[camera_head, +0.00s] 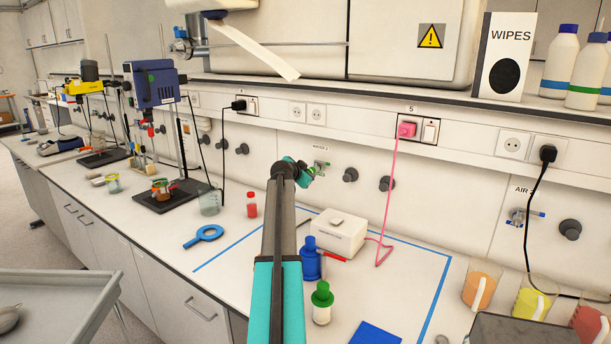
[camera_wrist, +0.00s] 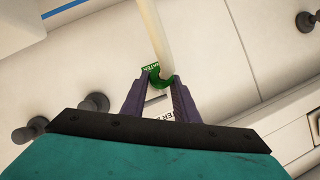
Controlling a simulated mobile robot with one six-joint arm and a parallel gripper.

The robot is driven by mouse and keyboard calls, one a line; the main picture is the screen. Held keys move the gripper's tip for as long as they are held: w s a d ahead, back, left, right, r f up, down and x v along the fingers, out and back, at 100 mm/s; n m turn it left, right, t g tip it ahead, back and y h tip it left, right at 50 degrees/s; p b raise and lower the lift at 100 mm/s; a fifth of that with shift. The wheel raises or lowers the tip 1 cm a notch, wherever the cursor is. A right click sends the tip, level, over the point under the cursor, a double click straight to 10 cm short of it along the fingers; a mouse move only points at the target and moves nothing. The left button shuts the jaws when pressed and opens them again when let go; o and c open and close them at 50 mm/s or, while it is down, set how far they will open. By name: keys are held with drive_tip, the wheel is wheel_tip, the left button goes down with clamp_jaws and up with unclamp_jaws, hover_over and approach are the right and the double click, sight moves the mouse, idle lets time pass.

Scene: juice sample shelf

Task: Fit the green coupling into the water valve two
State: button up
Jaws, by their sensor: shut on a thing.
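My gripper (camera_wrist: 160,88) is shut on the green coupling (camera_wrist: 160,82), a small green ring-like part held between the purple fingertips. A cream tube runs up from it in the wrist view. In the head view my gripper (camera_head: 306,173) is at the back wall, just beside the water valve two (camera_head: 320,166), under the "WATER 2" label. The coupling is hidden or too small to make out there. Whether it touches the valve or sits in it, I cannot tell.
Dark round knobs (camera_head: 350,175) stick out of the wall to the right of the valve. Below on the bench are a white box (camera_head: 338,235), a blue bottle (camera_head: 311,262) and a green-capped bottle (camera_head: 322,305). A pink cable (camera_head: 388,205) hangs from a socket.

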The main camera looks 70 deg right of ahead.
drive_tip(key=shift+d+r, duration=0.15)
drive_tip(key=o, duration=1.2)
drive_tip(key=shift+d, duration=0.1)
drive_tip(key=shift+c, duration=0.2)
drive_tip(key=shift+a+r+b, duration=0.1)
drive_tip(key=shift+a+b, duration=0.2)
drive_tip(key=shift+a, duration=0.65)
drive_tip(key=b+v, duration=0.2)
drive_tip(key=v, duration=1)
drive_tip(key=shift+r+b, duration=0.15)
drive_tip(key=shift+b, duration=0.25)
